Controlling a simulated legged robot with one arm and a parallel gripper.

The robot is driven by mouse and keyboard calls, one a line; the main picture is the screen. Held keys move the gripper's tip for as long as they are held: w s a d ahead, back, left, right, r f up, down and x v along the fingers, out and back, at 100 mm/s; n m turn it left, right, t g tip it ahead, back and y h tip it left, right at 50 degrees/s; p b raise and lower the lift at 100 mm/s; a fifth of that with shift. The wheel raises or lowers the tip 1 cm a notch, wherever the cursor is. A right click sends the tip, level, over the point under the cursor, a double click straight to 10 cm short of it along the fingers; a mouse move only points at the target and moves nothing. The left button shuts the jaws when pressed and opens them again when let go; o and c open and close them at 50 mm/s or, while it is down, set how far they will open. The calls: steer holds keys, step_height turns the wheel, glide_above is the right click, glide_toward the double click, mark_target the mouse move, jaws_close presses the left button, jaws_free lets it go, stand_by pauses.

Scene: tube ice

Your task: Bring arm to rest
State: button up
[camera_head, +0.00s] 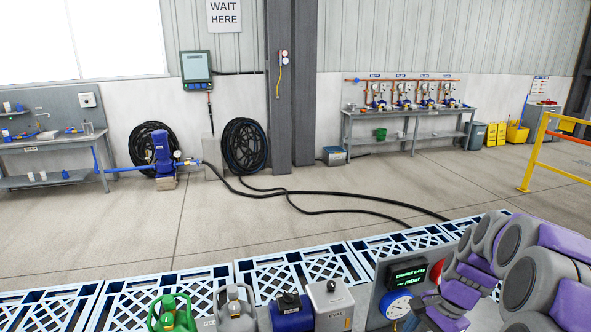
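Grey rounded segments with purple panels, which look like links of my arm (540,280), fill the lower right corner, close to the camera and cut off by the frame edges. Smaller grey and purple parts sit at their left end, beside a panel with a dial. I cannot make out the fingers of my gripper among them, nor whether it holds anything.
Black hoses (330,211) cross the floor. A yellow railing (533,150) stands right.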

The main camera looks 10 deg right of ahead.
steer(key=s+a+r+n+g+h+b, duration=0.15)
steer(key=s+a+n, duration=0.25)
steer(key=a, duration=0.4)
steer(key=s+a+r+n, duration=0.2)
steer(key=s+a+n, duration=0.2)
steer(key=a, duration=0.3)
steer(key=s+a+f+n+h, duration=0.1)
steer(key=s+a+n, duration=0.2)
steer(key=s, duration=0.3)
steer(key=s+a+f+n+h+b, duration=0.1)
steer(key=s+a+n, duration=0.2)
steer(key=s, duration=0.4)
steer(key=shift+s+n, duration=0.25)
steer(key=shift+n, duration=0.05)
steer(key=shift+a, duration=0.1)
